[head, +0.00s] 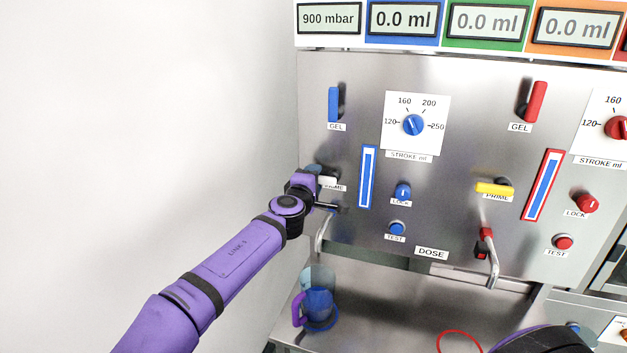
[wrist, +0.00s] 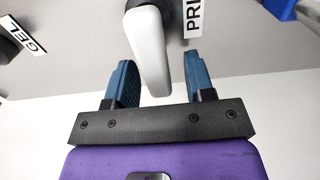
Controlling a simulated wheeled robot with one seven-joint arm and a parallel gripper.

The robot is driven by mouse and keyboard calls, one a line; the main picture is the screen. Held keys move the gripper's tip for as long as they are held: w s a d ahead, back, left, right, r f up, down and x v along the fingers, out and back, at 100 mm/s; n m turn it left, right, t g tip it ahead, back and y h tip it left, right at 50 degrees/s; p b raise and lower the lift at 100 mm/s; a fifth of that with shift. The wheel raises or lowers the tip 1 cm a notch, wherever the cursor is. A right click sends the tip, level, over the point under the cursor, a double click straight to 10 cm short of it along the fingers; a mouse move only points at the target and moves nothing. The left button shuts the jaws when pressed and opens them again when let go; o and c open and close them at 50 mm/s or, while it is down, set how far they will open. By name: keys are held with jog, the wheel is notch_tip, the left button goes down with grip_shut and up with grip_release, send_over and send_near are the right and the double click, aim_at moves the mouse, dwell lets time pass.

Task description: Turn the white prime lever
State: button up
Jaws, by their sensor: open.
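The white prime lever (wrist: 150,50) shows large in the wrist view, with its free end between the two blue fingers of my gripper (wrist: 158,72). The fingers are open, with a gap on each side of the lever, and are not closed on it. In the head view only a small part of the white lever (head: 328,181) shows beside its PRIME label, which is partly covered. My gripper and wrist hide the rest, at the left side of the steel panel (head: 365,235).
A blue GEL lever (head: 334,104) is above, and a blue LOCK knob (head: 403,191) and TEST button (head: 397,228) are to the right. A yellow prime lever (head: 494,188) is further right. A blue cup (head: 319,303) stands on the shelf below. The left wall is bare.

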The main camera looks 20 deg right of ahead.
jog(key=v, duration=1)
jog(key=shift+s+a, duration=0.2)
jog(key=shift+s, duration=0.1)
